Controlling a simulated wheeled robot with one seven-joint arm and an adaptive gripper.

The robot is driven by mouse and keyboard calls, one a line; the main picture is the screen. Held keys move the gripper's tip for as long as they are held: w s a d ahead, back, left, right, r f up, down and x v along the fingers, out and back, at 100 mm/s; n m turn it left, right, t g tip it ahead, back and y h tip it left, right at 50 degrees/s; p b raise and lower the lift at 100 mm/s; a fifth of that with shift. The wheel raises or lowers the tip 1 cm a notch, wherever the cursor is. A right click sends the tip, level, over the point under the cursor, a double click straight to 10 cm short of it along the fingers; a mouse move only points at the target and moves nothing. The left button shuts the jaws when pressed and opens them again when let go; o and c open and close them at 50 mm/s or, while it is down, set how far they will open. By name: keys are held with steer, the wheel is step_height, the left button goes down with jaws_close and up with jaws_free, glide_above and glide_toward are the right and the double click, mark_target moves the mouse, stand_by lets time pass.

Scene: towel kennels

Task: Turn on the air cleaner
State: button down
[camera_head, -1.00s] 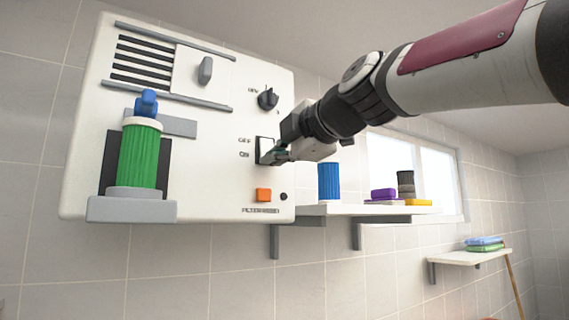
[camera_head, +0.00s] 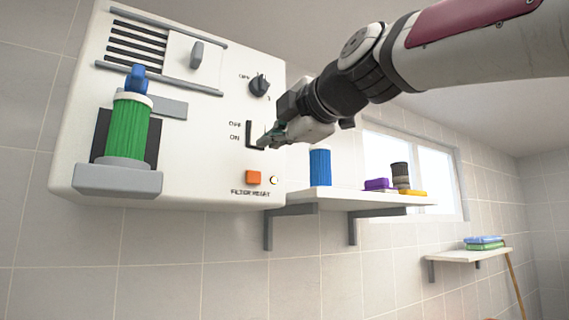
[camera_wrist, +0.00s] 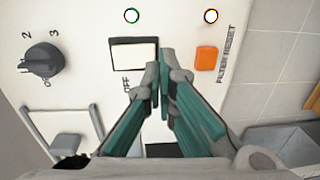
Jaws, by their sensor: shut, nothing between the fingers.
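The air cleaner (camera_head: 205,125) is a white wall box with a power switch (camera_head: 249,134) marked OFF and ON. In the wrist view the switch (camera_wrist: 134,54) is a pale rocker in a black frame; which side is pressed in is unclear. My gripper (camera_head: 263,143) is shut and empty. In the wrist view its fingertips (camera_wrist: 161,65) are at the ON-side edge of the switch; whether they touch is unclear. A green-ringed lamp (camera_wrist: 131,16) and an orange-ringed lamp (camera_wrist: 211,16) have bright white centres. An orange FILTER RESET button (camera_wrist: 206,58) is beside the switch.
A dial (camera_head: 260,85) is above the switch. A green filter cylinder (camera_head: 128,127) with a blue top stands in a holder at the left. A shelf (camera_head: 340,197) at the right carries a blue cylinder (camera_head: 320,167) and small coloured items.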

steer(key=f+b+v, duration=0.2)
steer(key=v, duration=0.8)
steer(key=shift+s+f, duration=0.1)
stand_by(0.3)
steer(key=s+d+f+m+g+h+p, duration=0.2)
steer(key=d+f+m+h, duration=0.15)
steer(key=f+m, duration=0.45)
steer(key=s+d+f+m+g+h+p, duration=0.1)
steer(key=s+d+f+m+g+h, duration=0.3)
steer(key=f, duration=0.9)
steer(key=s+d+f+m+g+p, duration=0.1)
steer(key=s+d+f+m, duration=0.2)
steer(key=f, duration=0.4)
steer(key=s+d+f+m+g+h+p, duration=0.1)
steer(key=s+d+f+m, duration=0.3)
steer(key=f, duration=0.4)
steer(key=s+d+f+m+g+h+p, duration=0.1)
steer(key=s+d+f+m+g, duration=0.1)
steer(key=s+f+m, duration=0.3)
step_height(320, 180, down, 2)
steer(key=s+d, duration=0.1)
steer(key=s, duration=0.1)
steer(key=shift+s+d+f+m, duration=0.2)
steer(key=shift+s+d+m, duration=0.1)
steer(key=shift+m, duration=0.1)
